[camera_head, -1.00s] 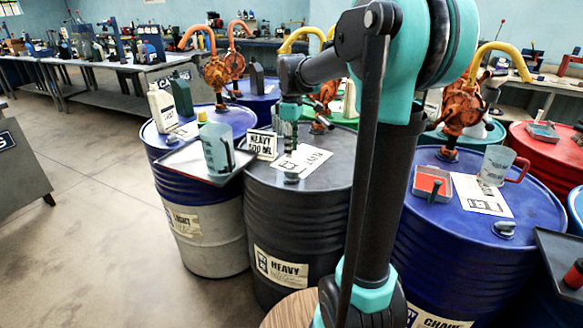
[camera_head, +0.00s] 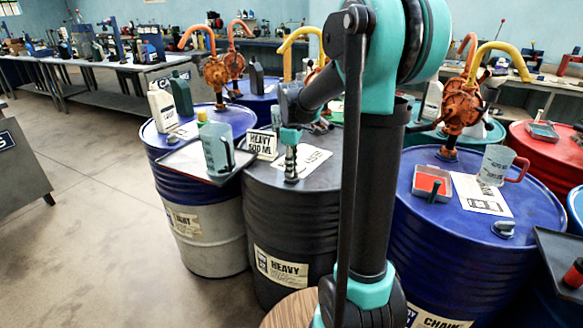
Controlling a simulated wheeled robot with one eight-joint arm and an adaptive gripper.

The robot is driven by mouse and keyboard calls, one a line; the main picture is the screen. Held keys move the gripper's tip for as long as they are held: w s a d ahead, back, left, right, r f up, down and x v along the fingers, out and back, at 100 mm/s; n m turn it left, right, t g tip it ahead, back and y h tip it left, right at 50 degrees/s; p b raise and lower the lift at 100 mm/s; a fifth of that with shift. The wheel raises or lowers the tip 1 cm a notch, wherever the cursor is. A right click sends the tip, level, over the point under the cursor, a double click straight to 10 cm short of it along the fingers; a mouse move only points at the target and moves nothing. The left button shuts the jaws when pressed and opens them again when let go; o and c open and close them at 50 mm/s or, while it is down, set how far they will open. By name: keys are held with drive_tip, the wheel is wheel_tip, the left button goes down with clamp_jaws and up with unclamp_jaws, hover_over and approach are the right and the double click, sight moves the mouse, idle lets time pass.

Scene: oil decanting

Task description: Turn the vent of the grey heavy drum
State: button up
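The grey heavy drum (camera_head: 290,216) stands in the middle, with a white HEAVY label on its side. My gripper (camera_head: 291,176) points straight down at the drum's lid, near the front edge. Its fingertips are at the spot of the small vent cap, which they hide almost wholly. The fingers look close together, but they are small here, and I cannot tell whether they are shut on the vent or only around it.
A HEAVY 500 ML sign (camera_head: 261,144) and a white paper sheet (camera_head: 311,160) are beside my gripper on the lid. A tray (camera_head: 183,158) with a clear jug (camera_head: 217,150) overhangs close to the left. A blue drum (camera_head: 440,235) stands to the right.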

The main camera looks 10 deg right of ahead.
clamp_jaws()
drive_tip(key=shift+m, duration=0.3)
drive_tip(key=m, duration=1.7)
drive_tip(key=shift+m, duration=0.3)
idle(0.4)
